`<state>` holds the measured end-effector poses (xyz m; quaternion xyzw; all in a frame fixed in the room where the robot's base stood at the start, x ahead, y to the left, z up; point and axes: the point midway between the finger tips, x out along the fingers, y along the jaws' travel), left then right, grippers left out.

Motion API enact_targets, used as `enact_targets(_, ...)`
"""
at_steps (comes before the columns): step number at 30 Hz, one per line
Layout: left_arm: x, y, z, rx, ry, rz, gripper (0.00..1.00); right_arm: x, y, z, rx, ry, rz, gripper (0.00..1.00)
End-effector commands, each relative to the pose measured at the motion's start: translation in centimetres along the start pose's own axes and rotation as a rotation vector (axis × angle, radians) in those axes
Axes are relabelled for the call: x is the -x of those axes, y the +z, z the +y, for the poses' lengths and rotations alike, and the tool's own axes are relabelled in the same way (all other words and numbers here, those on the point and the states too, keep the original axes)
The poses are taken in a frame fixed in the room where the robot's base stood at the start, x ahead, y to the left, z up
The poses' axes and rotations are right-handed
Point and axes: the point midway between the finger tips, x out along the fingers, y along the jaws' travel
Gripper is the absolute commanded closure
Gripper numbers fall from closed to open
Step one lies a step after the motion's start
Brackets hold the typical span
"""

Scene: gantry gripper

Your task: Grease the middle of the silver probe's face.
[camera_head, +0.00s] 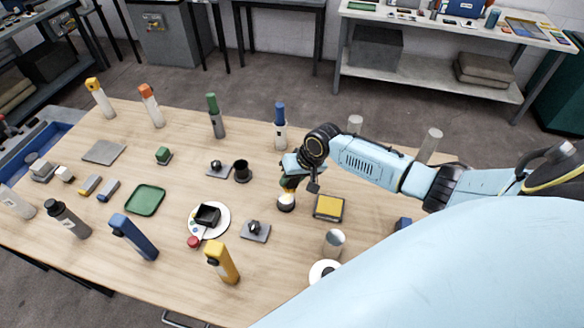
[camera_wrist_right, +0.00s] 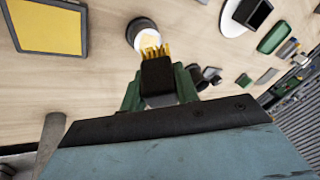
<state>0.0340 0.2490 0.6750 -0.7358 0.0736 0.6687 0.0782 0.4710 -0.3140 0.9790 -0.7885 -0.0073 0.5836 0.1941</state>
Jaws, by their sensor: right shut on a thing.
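My right gripper (camera_head: 291,182) is shut on a brush, with its green fingers on either side of the black handle (camera_wrist_right: 157,75) in the wrist view. The brush's yellow bristles (camera_wrist_right: 154,50) point at a small dark pot (camera_head: 286,206) with pale contents, also in the wrist view (camera_wrist_right: 135,36). The bristles overlap the pot's near edge; I cannot tell whether they touch the contents. A silver-grey cylinder (camera_head: 333,243) stands right of the pot, nearer the front; it may be the silver probe, but I cannot be sure. My left gripper is out of view.
A yellow-topped pad (camera_head: 328,207) lies just right of the pot. A white plate (camera_head: 222,219) with a black block, a green tray (camera_head: 145,200) and a dark cup (camera_head: 240,170) are to the left. Several upright coloured-cap tools stand around. Bare wood shows between them.

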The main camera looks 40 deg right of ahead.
Motion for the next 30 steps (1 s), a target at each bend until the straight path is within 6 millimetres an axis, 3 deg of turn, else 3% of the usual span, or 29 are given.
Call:
enact_targets(10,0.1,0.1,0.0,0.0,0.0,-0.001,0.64,1.9,-0.9,-1.7,0.017,-0.004,-0.004,0.92)
enact_targets(26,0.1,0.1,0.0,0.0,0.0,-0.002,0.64,2.0,-0.9,-1.8,0.017,-0.005,-0.005,0.92)
enact_targets(30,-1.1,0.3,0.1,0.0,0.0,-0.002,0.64,2.1,-1.0,-3.0,0.034,-0.012,-0.006,0.92)
